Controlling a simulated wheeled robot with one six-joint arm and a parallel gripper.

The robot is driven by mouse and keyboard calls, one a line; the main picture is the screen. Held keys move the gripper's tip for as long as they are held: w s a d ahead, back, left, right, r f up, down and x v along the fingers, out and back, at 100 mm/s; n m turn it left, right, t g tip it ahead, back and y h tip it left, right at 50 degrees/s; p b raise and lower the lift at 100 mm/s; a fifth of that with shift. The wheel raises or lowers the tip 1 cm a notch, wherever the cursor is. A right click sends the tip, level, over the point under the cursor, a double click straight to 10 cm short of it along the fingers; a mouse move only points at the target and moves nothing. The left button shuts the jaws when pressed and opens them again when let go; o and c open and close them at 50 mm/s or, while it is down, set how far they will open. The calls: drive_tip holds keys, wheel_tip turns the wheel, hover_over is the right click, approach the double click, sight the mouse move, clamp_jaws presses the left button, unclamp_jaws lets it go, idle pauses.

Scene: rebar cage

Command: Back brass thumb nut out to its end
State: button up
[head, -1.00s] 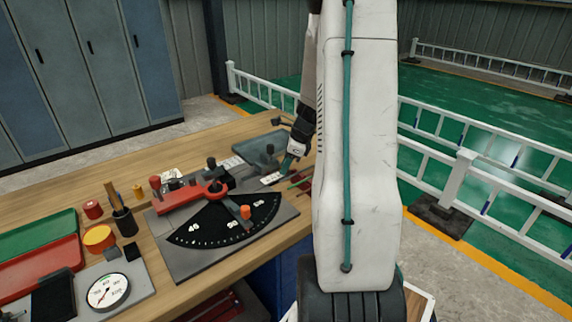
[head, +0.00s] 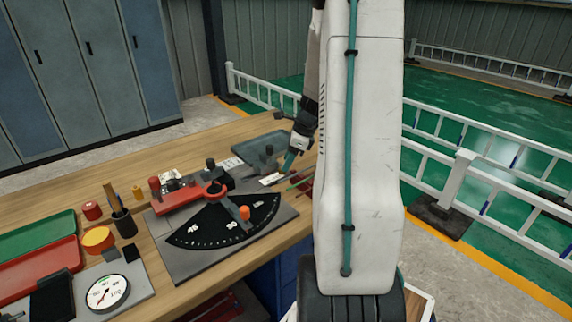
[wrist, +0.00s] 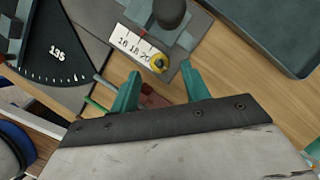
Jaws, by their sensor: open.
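The brass thumb nut (wrist: 159,63) is a small yellow round piece with a dark centre. In the wrist view it sits at the right end of a white scale strip (wrist: 137,43) whose marks read 16, 18 and 20. My gripper (wrist: 160,71) has two teal fingers spread apart, with the nut just beyond and between their tips; I see no contact. In the head view my gripper (head: 287,164) reaches down at the right end of the bench fixture, and I cannot make out the nut there.
A dark upright knob (wrist: 172,12) stands close behind the nut. A dark tray (wrist: 270,35) lies to the right. The black dial plate (head: 215,228) with an orange-knobbed lever (head: 244,212) is to the left on the wooden bench (head: 90,188). Thin green and grey rods lie near the left finger.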

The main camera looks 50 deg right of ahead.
drive_tip(key=shift+v, duration=2.6)
